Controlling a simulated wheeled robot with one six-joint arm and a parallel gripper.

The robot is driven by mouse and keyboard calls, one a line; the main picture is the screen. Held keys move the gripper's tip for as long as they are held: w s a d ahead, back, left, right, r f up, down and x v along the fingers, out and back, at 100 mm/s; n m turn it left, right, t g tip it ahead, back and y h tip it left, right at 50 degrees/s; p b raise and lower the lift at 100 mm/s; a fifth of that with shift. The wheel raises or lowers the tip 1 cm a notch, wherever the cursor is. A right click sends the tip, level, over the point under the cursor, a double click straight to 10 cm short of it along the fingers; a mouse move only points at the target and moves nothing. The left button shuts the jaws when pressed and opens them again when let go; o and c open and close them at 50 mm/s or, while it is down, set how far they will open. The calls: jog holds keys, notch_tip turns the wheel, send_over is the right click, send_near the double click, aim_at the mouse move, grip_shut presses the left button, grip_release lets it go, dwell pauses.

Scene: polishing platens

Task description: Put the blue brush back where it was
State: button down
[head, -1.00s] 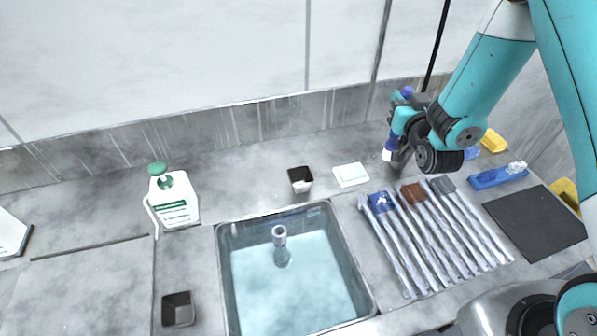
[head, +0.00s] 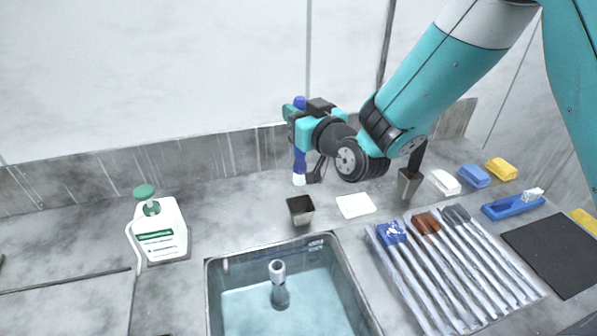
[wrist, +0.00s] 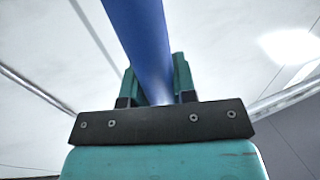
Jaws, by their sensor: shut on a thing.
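The blue brush (head: 299,160) hangs upright from my gripper (head: 298,121), its blue handle in the jaws and its white tip pointing down near the counter by the back wall. In the wrist view the blue handle (wrist: 143,40) runs up between the two teal fingers. I cannot tell whether the tip touches the counter. A small dark square cup (head: 300,210) stands just in front of the brush. Another cup (head: 409,184), with a dark upright thing in it, stands to the right, below my arm.
A water-filled sink (head: 215,285) lies in front. A white pad (head: 355,205), long bars with coloured ends (head: 440,275), a dark mat (head: 555,255), a blue scrub brush (head: 513,206) and coloured blocks (head: 474,176) lie right. A white bottle (head: 158,232) stands left.

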aim_at(304, 168)
notch_tip(304, 168, down, 12)
jog(key=b, duration=0.7)
jog(key=shift+b, duration=0.35)
jog(key=shift+f, duration=0.1)
jog(key=shift+f, duration=0.15)
jog(key=c, duration=0.9)
grip_release()
